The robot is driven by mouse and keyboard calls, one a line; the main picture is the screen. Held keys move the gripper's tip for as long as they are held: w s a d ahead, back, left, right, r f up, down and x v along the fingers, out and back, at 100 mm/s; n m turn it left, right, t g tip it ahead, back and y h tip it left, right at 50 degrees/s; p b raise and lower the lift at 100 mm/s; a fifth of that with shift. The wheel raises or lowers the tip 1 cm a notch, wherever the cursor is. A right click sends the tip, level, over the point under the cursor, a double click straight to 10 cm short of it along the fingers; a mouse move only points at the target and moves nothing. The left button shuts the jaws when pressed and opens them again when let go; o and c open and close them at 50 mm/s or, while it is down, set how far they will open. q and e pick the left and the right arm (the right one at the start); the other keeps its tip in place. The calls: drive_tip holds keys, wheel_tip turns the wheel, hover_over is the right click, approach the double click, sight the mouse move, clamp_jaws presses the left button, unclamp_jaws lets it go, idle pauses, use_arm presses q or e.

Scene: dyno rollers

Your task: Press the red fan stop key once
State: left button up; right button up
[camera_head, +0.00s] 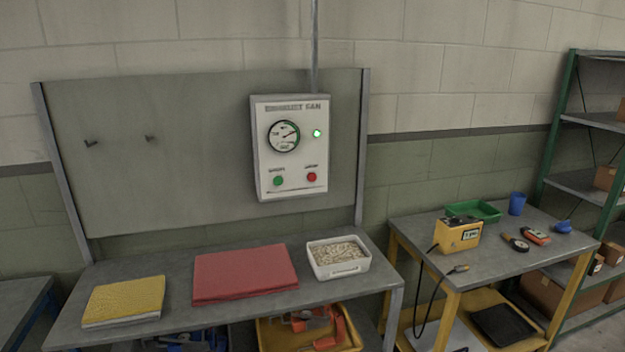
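The exhaust fan control box (290,147) is a pale panel mounted on a grey backboard above the bench. The red key (312,176) sits at its lower right, and a green key (278,181) sits at its lower left. A round dial gauge (284,136) is on the upper part of the box. To its right a small green lamp (317,133) is lit. Neither of my grippers shows in the head view.
The bench (190,263) below holds a yellow cloth stack (124,299), a red folded cloth (244,273) and a white tray (338,271) of small pieces. A second table (480,262) at right carries a yellow device (457,235) and a green tray (473,210). The space before the box looks clear.

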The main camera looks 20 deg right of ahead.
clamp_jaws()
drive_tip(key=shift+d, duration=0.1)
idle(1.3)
